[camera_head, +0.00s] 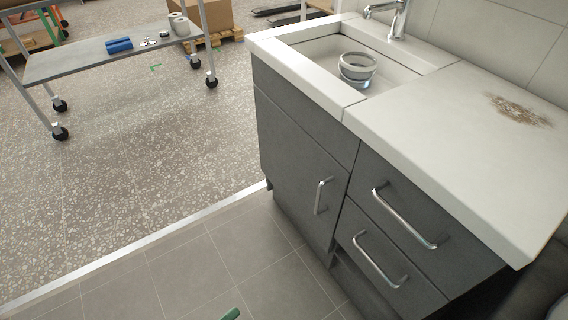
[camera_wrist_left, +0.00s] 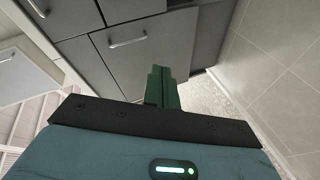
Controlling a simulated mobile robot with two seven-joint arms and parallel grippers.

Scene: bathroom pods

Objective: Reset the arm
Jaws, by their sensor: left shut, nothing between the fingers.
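My left gripper (camera_head: 231,314) barely shows as a green fingertip at the bottom edge of the head view, above the tiled floor. In the left wrist view the green fingers of the left gripper (camera_wrist_left: 163,88) are shut together, with nothing held. They point toward the lower part of the grey cabinet (camera_wrist_left: 115,60) and are apart from it as far as I can see. My right gripper is in neither view.
The grey vanity cabinet (camera_head: 300,135) has metal handles and a white counter (camera_head: 440,110) with a brown stain (camera_head: 518,110). Bowls (camera_head: 357,68) sit in the sink. A wheeled cart (camera_head: 85,60) stands at the back left. The tiled floor (camera_head: 190,270) is clear.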

